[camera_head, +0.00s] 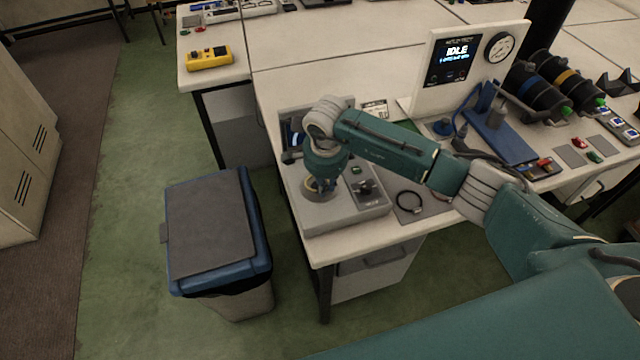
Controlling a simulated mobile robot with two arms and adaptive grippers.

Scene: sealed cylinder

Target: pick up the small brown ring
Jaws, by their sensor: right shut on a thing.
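My right gripper (321,190) points down over the grey box-shaped device (345,215) at the table's left front corner. It is shut on a small brown ring (312,185), of which only a brownish edge shows; the fingers and wrist hide the rest. I cannot tell whether the ring is clear of the device's top. A larger black ring (410,202) lies on a grey mat to the right of the device. My left gripper is not in view.
A blue-rimmed bin with a grey lid (208,228) stands on the floor left of the table. A white panel reading IDLE (457,60) with a gauge stands behind. A blue fixture (505,135) and black cylinders (535,90) are at the right. A yellow meter (209,58) lies far left.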

